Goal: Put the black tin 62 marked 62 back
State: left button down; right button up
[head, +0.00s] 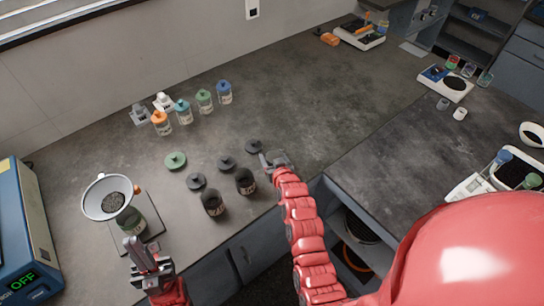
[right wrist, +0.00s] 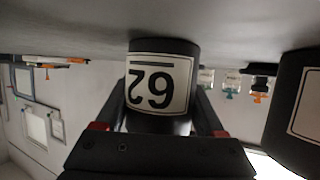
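The black tin marked 62 (right wrist: 160,88) is in the right wrist view, its white label upside down in that picture. My right gripper (right wrist: 163,112) has a finger close against each side of it and looks shut on it. In the head view my right gripper (head: 274,160) is over the bench, beside the black lids; the tin is hard to make out there. Whether its base touches the bench is unclear. My left gripper (head: 147,256) is low at the front left, apart from the tin; its finger gap is unclear.
Two other black tins (head: 245,182) (head: 212,203) stand left of my right gripper, near several loose lids (head: 226,162). A funnel (head: 107,197) over a jar is at left, beside a blue device (head: 22,235). Coloured bottles (head: 183,111) stand behind. Bare bench (head: 310,100) lies beyond.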

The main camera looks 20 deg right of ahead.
jog(key=o, duration=0.4)
jog(key=shift+o, duration=0.2)
jog(key=shift+r, duration=0.1)
jog(key=shift+s, duration=0.1)
